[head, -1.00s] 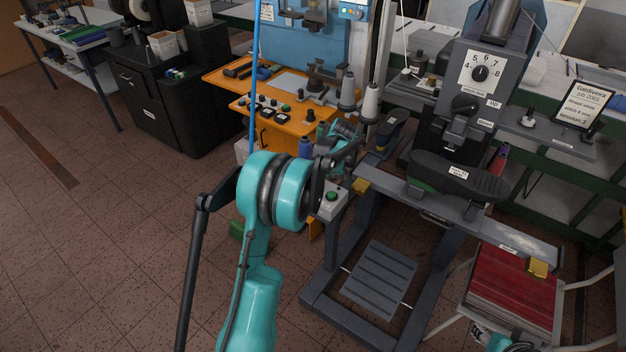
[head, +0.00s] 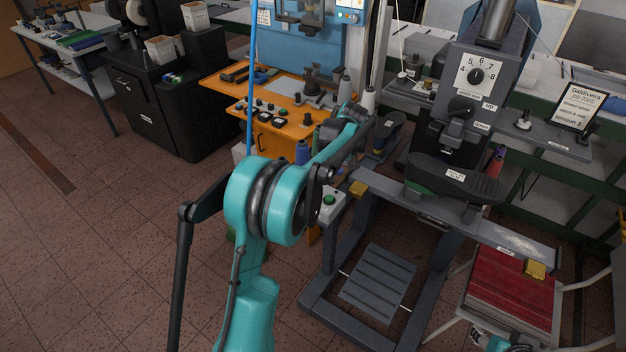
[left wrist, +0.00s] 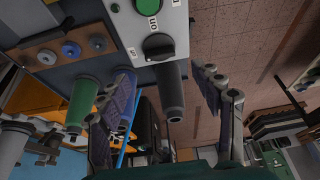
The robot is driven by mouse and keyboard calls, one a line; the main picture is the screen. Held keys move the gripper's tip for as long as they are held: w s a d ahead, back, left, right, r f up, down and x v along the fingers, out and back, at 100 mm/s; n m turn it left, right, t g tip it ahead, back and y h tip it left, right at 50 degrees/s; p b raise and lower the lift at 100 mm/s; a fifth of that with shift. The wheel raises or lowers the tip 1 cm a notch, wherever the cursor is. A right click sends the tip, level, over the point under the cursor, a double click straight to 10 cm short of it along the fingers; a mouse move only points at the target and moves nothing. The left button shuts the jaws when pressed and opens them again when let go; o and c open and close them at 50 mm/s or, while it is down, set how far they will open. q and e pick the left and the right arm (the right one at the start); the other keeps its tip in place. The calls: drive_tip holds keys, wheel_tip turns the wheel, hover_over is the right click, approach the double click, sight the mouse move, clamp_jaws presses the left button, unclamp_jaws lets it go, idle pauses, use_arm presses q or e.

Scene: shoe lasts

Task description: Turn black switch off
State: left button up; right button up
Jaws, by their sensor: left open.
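The black switch (left wrist: 158,46) is a round knob on a pale control box (left wrist: 145,20) in the left wrist view. A green button (left wrist: 150,6) and a label reading ON are beside it. In the head view the same kind of pale box (head: 333,203) with a green button stands at the press's left side; the black knob is hard to make out there. My left gripper (left wrist: 165,98) is open, its fingers spread apart below the box in the left wrist view, not touching the switch.
The grey press (head: 470,110) holds a black shoe last (head: 455,178).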

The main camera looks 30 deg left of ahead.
use_arm(q)
drive_tip(key=shift+v, duration=2.15)
